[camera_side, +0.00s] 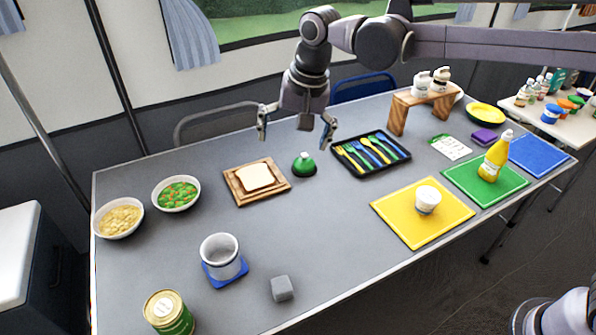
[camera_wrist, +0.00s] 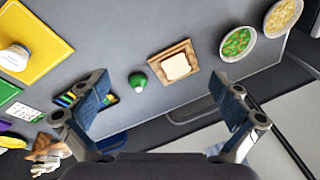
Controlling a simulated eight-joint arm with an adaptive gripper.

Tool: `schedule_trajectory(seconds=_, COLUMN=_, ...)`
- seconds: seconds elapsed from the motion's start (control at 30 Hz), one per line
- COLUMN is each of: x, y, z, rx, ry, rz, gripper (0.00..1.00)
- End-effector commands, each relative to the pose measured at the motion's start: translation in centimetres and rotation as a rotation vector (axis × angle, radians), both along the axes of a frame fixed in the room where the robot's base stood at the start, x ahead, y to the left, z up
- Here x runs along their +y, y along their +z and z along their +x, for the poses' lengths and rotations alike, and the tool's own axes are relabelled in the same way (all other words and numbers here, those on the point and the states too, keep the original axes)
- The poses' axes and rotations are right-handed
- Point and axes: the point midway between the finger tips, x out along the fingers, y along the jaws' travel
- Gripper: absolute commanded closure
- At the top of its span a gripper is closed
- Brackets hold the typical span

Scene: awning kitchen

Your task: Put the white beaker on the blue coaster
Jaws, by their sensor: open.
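The white beaker (camera_side: 220,255) stands upright on the blue coaster (camera_side: 230,278) at the front left of the table in the side view. The coaster's edge shows around the beaker's base, mostly in front and to the right. My gripper (camera_side: 296,138) is open and empty, up over the back of the table, well away from the beaker. In the wrist view its two fingers are wide apart (camera_wrist: 162,95) with nothing between them. The beaker and coaster do not show in the wrist view.
A grey cube (camera_side: 282,288) and a green can (camera_side: 168,313) are near the beaker. Two food bowls (camera_side: 119,218), a bread board (camera_side: 240,192), a green-topped item (camera_side: 304,165) and a cutlery tray (camera_side: 372,167) lie behind. A yellow board (camera_side: 395,213) holds a white cup (camera_side: 428,200).

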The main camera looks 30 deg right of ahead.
Motion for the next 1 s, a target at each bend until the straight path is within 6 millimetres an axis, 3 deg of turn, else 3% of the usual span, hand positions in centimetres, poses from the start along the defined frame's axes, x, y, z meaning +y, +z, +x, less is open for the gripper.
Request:
schedule_trajectory(seconds=0.03, x=-2.0, y=0.7, z=-0.9, rx=-0.022, ry=0.017, rz=-0.002, gripper=0.00)
schedule_trajectory(seconds=0.2, x=-7.3, y=2.3, z=-3.8, rx=-0.101, ry=0.094, rz=-0.020, gripper=0.00)
schedule_trajectory(seconds=0.43, x=-13.6, y=2.6, z=-8.7, rx=-0.208, ry=0.197, rz=-0.070, gripper=0.00)
schedule_trajectory(seconds=0.7, x=-19.5, y=0.4, z=-15.2, rx=-0.326, ry=0.310, rz=-0.166, gripper=0.00)
schedule_trajectory(seconds=1.0, x=-23.0, y=-3.2, z=-20.1, rx=-0.410, ry=0.401, rz=-0.273, gripper=0.00)
